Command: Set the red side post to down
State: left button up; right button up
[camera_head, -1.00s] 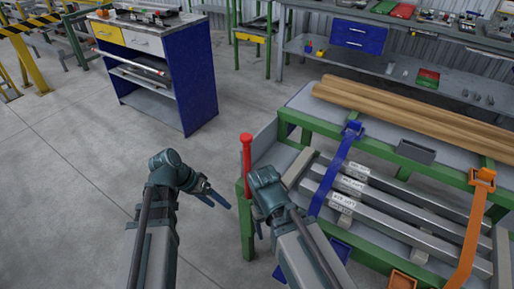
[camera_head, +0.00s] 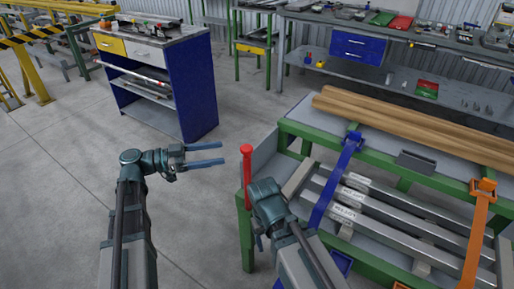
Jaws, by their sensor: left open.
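The red side post (camera_head: 246,172) stands upright at the left corner of the green-framed runout table (camera_head: 245,232), its round red head on top. My left gripper (camera_head: 222,154) is open and empty. Its two blue-grey fingers point right toward the post's head, with a small gap between the fingertips and the post in the picture. My right arm's wrist (camera_head: 268,203) is just right of the post, in front of the table. The right gripper's fingers are mostly hidden under the wrist, so their opening does not show.
A blue strap arm (camera_head: 335,178) and an orange one (camera_head: 477,235) cross the table, with metal bars (camera_head: 400,216) and wooden beams (camera_head: 420,130) on it. A blue cabinet (camera_head: 192,90) stands behind on the left. The floor left of the table is clear.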

pick_arm(q)
jog(key=w+d, duration=0.2)
jog(key=d, duration=1)
jog(key=shift+d, duration=0.25)
grip_shut()
dwell(0.9)
